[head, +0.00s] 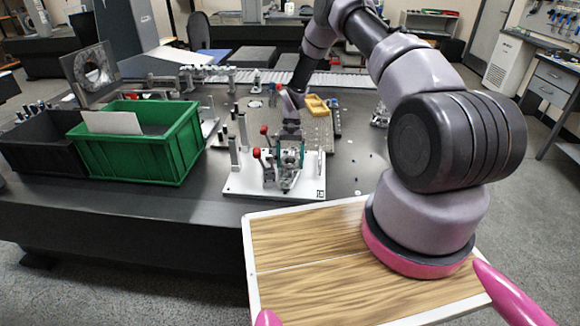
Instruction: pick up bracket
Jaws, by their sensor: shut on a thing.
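My gripper (290,152) points down over a white fixture plate (245,187) in the middle of the black table. Its fingers are shut on a small grey metal part, seemingly the bracket (289,161), among the clamps of the fixture. The bracket's outline is hard to make out, as the fingers and clamps partly cover it. I cannot tell whether it still touches the fixture. Red-knobbed toggle clamps (257,153) stand at the left of the gripper, close to it.
A green crate (150,153) with a white sheet and a black bin (45,150) stand at the left. A perforated plate (318,132) and a yellow block (316,105) are behind the fixture. The black table (100,215) is mostly bare along its front.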

